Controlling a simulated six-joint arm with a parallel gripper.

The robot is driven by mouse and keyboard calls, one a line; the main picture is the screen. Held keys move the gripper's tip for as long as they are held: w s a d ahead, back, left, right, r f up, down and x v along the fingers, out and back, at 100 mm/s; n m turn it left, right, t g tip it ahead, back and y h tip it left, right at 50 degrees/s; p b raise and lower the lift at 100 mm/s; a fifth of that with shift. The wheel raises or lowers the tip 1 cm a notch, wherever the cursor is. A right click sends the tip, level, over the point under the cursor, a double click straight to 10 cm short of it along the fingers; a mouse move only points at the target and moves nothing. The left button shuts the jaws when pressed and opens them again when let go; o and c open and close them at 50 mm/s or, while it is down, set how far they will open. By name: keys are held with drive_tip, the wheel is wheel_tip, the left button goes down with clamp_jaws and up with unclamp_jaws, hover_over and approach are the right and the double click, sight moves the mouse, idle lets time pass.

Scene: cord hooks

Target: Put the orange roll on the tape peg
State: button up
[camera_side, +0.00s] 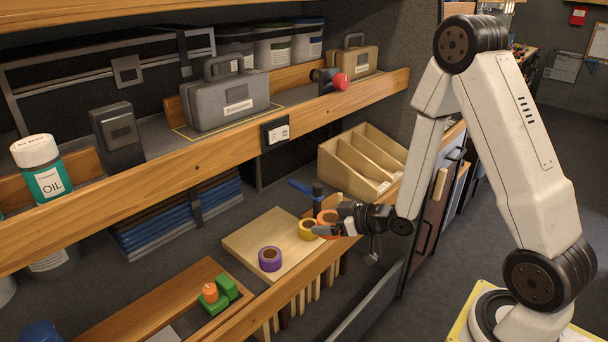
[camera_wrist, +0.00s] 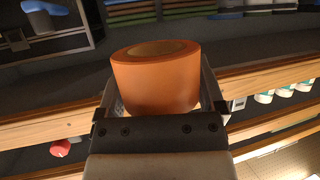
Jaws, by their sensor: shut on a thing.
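The orange roll (camera_side: 327,217) is at the right end of a pale wooden board (camera_side: 252,234) in the side view, partly hidden by my gripper (camera_side: 326,231). In the wrist view the orange roll (camera_wrist: 155,82) sits between the two fingers of my gripper (camera_wrist: 160,98), which is shut on it. I cannot tell whether the roll touches the board. A dark upright post (camera_side: 317,192) stands just behind the roll; I cannot tell for sure whether this is the tape peg. The roll is not seen around it.
A yellow roll (camera_side: 308,230) is close beside my gripper, and a purple roll (camera_side: 270,259) lies farther left on the board. A divided wooden bin (camera_side: 355,165) stands behind. The upper shelf edge (camera_side: 215,150) runs above, with a red-tipped knob (camera_side: 341,81).

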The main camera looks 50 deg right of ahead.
drive_tip(key=shift+r, duration=1.15)
drive_tip(key=m+h, duration=0.5)
hover_over(338, 199)
drive_tip(key=d, duration=0.1)
drive_tip(key=f, duration=0.5)
drive_tip(key=shift+w+f, duration=0.1)
drive_tip(key=shift+w, duration=0.25)
drive_tip(key=shift+f, duration=0.55)
drive_tip(key=shift+f, duration=0.1)
drive_tip(key=shift+f, duration=2.8)
drive_tip(key=shift+f, duration=0.1)
drive_tip(key=shift+f+n, duration=0.3)
drive_tip(key=shift+f, duration=1.7)
